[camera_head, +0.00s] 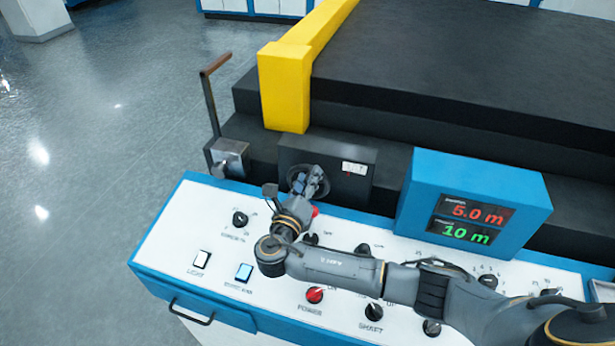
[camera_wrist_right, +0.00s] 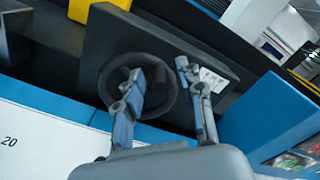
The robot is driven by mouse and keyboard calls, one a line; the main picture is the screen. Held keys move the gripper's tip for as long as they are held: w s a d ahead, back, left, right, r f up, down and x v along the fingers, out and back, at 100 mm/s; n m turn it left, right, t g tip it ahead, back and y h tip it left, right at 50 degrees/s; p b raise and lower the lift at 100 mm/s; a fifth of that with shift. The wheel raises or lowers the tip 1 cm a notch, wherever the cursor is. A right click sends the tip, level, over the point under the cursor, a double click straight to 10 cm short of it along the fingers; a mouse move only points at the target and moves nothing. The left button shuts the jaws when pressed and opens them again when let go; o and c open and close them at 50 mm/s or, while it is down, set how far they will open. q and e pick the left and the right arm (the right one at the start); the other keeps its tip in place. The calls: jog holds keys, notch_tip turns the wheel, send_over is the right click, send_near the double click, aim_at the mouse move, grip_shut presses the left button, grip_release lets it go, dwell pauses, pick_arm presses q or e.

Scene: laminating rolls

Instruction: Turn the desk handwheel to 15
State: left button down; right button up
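The desk handwheel (camera_head: 324,184) is a dark round wheel on the front of a black box at the back of the white control desk. It also shows as a dark ring in the right wrist view (camera_wrist_right: 106,84). My right gripper (camera_head: 307,178) is at the wheel and hides part of it. In the right wrist view my right gripper (camera_wrist_right: 160,75) has its fingers spread, one in front of the ring and one to the right of its rim. Contact with the rim cannot be told. A small white label (camera_head: 354,168) sits on the box; its reading is illegible. My left gripper is out of view.
A blue display box (camera_head: 415,196) right of the wheel shows red 5.0 m and green 10 m. Knobs and buttons, including a red POWER knob (camera_head: 315,295), cover the desk. A crank (camera_head: 210,105) stands at left; a yellow post (camera_head: 284,88) rises behind.

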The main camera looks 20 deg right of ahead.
aim_at(322, 178)
grip_shut()
jog(key=shift+d+m, duration=0.1)
jog(key=shift+m, duration=0.2)
jog(key=shift+s+d+f+m, duration=0.3)
jog(key=shift+m, duration=0.75)
jog(key=shift+s+d+f+m, duration=0.25)
jog(key=shift+d+m, duration=0.1)
jog(key=shift+m, duration=0.75)
jog(key=shift+s+d+f+m, duration=0.3)
jog(key=shift+m, duration=0.75)
grip_release()
